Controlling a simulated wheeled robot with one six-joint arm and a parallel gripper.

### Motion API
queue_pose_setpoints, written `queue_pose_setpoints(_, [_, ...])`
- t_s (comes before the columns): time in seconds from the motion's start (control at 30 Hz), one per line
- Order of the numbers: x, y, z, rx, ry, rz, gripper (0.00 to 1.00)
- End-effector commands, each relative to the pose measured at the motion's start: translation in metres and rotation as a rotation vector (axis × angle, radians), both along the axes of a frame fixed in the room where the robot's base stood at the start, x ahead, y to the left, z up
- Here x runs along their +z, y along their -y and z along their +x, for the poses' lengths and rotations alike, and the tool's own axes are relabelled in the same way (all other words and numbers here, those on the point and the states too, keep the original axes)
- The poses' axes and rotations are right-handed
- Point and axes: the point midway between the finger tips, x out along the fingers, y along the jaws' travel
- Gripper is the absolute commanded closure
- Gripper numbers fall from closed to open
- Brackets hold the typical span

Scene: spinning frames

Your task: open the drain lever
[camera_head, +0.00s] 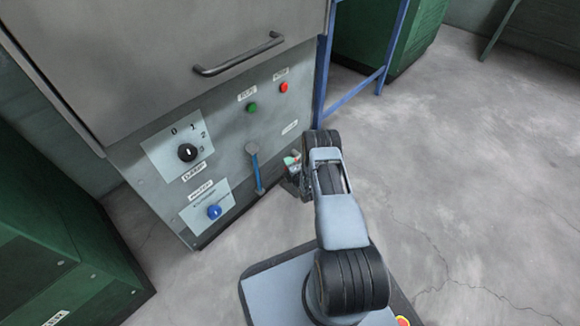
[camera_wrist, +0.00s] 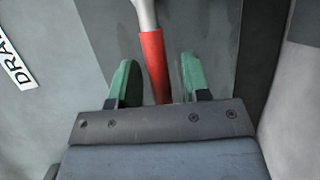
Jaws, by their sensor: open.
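The drain lever (camera_wrist: 153,60) shows in the wrist view as a red sleeve on a pale metal rod, running down from the top of the picture. My gripper (camera_wrist: 158,80) is open, with one green fingertip on each side of the red sleeve and a visible gap on both sides. The sleeve's lower end is hidden behind my gripper's body. A label reading "DRA" (camera_wrist: 14,62) is cut off at the left. In the head view my gripper (camera_head: 292,160) is at the lower right of the grey machine panel, and my arm hides most of the lever.
The grey machine (camera_head: 225,150) carries a blue-handled lever (camera_head: 257,170), a black dial (camera_head: 187,152), a blue knob (camera_head: 214,211), and green (camera_head: 252,107) and red (camera_head: 283,87) buttons. A bar handle (camera_head: 238,56) is above. A blue frame (camera_head: 352,95) stands right; open floor (camera_head: 480,180) lies beyond.

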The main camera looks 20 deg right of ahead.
Motion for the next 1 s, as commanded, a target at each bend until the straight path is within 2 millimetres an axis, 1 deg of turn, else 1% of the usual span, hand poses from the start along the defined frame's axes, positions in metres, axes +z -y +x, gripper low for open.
queue_pose_setpoints(0.13, [0.0003,0.0000,0.0001,0.000,0.000,0.000,0.57])
queue_pose_setpoints(0.17, [0.0003,0.0000,0.0000,0.000,0.000,0.000,0.59])
queue_pose_setpoints(0.6, [0.0002,0.0000,-0.0003,0.000,0.000,0.000,1.00])
queue_pose_setpoints(0.9, [0.0004,0.0000,-0.0005,0.000,0.000,0.000,1.00])
queue_pose_setpoints(1.0, [0.0022,-0.0001,-0.0038,0.000,-0.004,0.009,1.00])
